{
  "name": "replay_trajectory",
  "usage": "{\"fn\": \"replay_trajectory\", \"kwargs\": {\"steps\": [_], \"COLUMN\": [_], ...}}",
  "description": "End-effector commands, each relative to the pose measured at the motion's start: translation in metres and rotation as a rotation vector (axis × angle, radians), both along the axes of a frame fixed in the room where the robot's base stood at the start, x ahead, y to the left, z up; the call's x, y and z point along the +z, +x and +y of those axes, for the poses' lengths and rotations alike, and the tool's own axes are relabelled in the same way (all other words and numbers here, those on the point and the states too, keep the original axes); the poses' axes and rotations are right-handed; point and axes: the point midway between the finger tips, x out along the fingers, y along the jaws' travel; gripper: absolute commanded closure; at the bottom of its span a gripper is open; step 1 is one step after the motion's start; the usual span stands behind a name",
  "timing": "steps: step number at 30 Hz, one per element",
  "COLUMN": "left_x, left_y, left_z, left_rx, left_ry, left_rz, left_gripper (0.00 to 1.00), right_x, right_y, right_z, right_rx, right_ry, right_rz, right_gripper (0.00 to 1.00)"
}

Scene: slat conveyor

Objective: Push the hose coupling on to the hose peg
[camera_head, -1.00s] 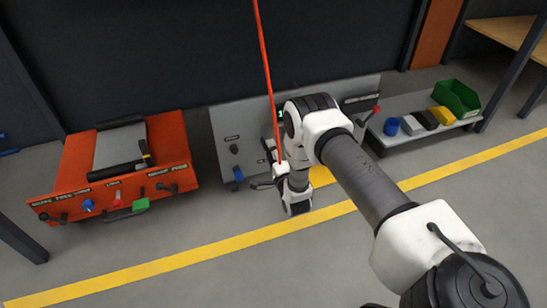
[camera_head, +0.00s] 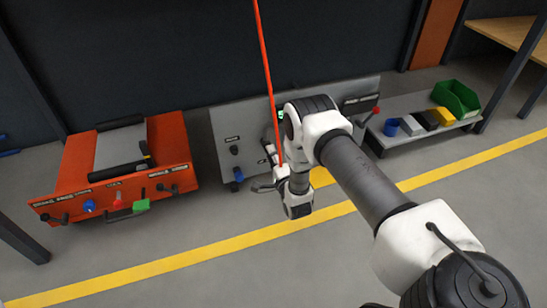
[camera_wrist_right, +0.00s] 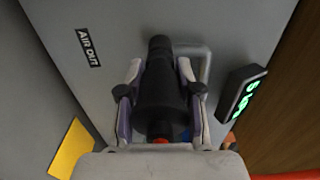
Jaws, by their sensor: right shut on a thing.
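In the right wrist view my right gripper (camera_wrist_right: 160,92) is shut on the black hose coupling (camera_wrist_right: 160,85), a tapered dark cylinder with one finger on each side. The coupling's far end points at the grey panel, close beside a grey bar handle (camera_wrist_right: 206,62). The hose peg is not visible, and I cannot tell whether the coupling touches anything there. In the head view the right wrist (camera_head: 281,173) is in front of the grey panel (camera_head: 228,125), and my arm hides the coupling. My left gripper is not in view.
The panel bears an "AIR OUT" label (camera_wrist_right: 88,47) and a green-lit display (camera_wrist_right: 243,92). A red hose (camera_head: 267,75) runs down to the wrist. An orange cart (camera_head: 75,165) stands left. A low shelf (camera_head: 400,137) with a green bin (camera_head: 456,98) stands right.

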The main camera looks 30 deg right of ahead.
Motion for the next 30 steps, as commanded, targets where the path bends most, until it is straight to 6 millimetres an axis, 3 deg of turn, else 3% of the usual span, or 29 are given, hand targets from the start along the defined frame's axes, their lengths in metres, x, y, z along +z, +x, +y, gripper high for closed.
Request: {"fn": "replay_trajectory", "kwargs": {"steps": [30], "left_x": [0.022], "left_y": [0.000], "left_z": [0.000], "left_rx": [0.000], "left_ry": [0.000], "left_rz": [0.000], "left_gripper": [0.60], "right_x": [0.001], "right_y": [-0.040], "right_z": [0.010], "right_rx": [0.001], "right_ry": [0.000], "right_rz": [0.001], "right_gripper": [1.00]}}
